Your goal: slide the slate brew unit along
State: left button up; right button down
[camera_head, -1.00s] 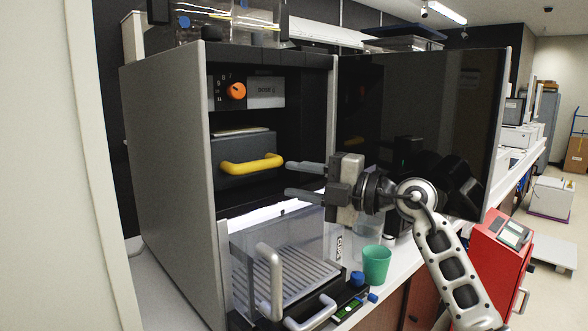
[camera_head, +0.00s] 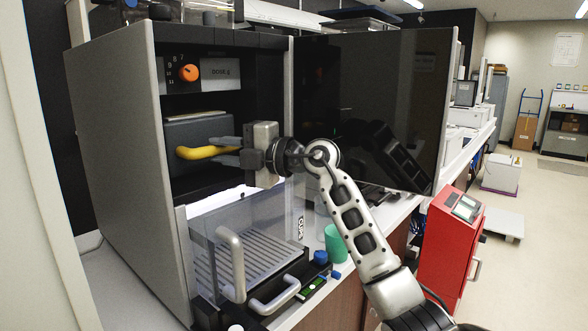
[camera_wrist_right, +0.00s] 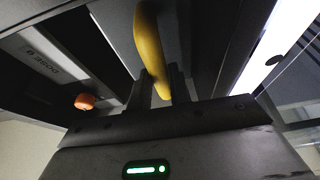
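The slate brew unit (camera_head: 205,130) is a dark grey block with a yellow bar handle (camera_head: 195,153), seated in the bay of the large grey machine. My right gripper (camera_head: 228,151) is at the right part of this handle, one finger above and one below it. In the right wrist view the yellow handle (camera_wrist_right: 150,50) runs between the two fingertips (camera_wrist_right: 160,88), with little or no gap beside it. The fingers look shut on it. My left gripper is not in view.
An orange dial (camera_head: 189,72) sits above the unit. Below are a clear-walled drip tray (camera_head: 240,262) with grey handles and a green cup (camera_head: 335,244) on the counter. The machine's dark door (camera_head: 400,110) stands open to the right, behind my right arm.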

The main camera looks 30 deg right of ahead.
jog(key=shift+s+d+p, duration=0.15)
jog(key=shift+s+d, duration=0.25)
jog(key=shift+s, duration=0.45)
jog(key=shift+s+d+p, duration=0.15)
jog(key=shift+s+d, duration=0.25)
jog(key=shift+s, duration=0.45)
jog(key=s+d, duration=0.4)
jog(key=s, duration=0.8)
jog(key=shift+d+b, duration=0.2)
jog(key=shift+b, duration=0.15)
jog(key=c, duration=1.2)
grip_release()
jog(key=shift+d, duration=0.1)
jog(key=shift+s, duration=0.1)
